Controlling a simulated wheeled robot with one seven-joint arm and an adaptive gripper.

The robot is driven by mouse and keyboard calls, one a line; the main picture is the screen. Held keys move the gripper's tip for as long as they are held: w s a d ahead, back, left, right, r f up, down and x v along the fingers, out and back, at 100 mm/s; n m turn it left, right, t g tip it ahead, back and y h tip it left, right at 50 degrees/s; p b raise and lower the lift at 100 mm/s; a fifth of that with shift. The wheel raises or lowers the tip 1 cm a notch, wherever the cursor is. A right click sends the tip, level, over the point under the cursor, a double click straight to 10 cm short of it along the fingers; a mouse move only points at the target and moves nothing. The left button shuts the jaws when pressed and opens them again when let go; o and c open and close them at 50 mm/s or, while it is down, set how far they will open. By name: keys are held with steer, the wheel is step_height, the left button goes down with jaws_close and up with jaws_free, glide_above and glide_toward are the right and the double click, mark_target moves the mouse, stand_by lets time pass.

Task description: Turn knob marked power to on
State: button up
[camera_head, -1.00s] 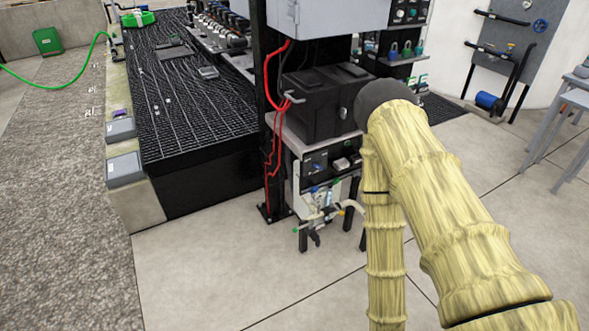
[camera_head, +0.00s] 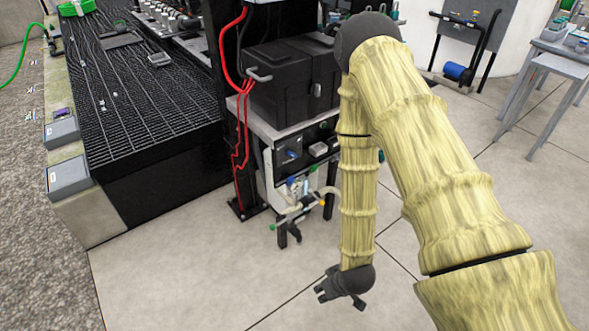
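A dark control panel (camera_head: 305,150) sits on the front of the low stand under the black boxes. It carries a small blue knob (camera_head: 291,155) and light-coloured parts. Its lettering is too small to read, so I cannot tell which control is marked power or how it is set. My gripper (camera_head: 341,299) hangs low over the floor, to the right of and nearer than the panel. Its dark fingers look spread apart and hold nothing visible. It is clear of the panel. My arm hides what lies right of the panel.
Valves and pipes (camera_head: 298,208) stick out below the panel. Black boxes (camera_head: 290,85) stand above it, with red cables (camera_head: 241,110) at their left. A black grated platform (camera_head: 140,110) is at left. A grey table (camera_head: 560,55) stands at far right. The front floor is clear.

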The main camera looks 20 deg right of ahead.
steer(key=w+d+f+n+t+y+b, duration=0.1)
steer(key=w+f+n+t+b, duration=0.2)
steer(key=w+b, duration=0.9)
steer(key=n+t+y+b, duration=0.4)
steer(key=n+t+b, duration=0.5)
steer(key=b, duration=1.3)
glide_toward(294, 156)
steer(key=shift+m+t, duration=0.4)
steer(key=shift+t, duration=0.3)
steer(key=b+x, duration=0.1)
steer(key=x, duration=0.1)
steer(key=b+x, duration=0.1)
steer(key=x, duration=0.1)
steer(key=f+b+x, duration=0.1)
steer(key=x, duration=0.2)
steer(key=shift+a+f, duration=0.1)
steer(key=shift+a, duration=0.2)
steer(key=shift+w+a, duration=0.2)
steer(key=shift+w, duration=0.4)
jaws_close()
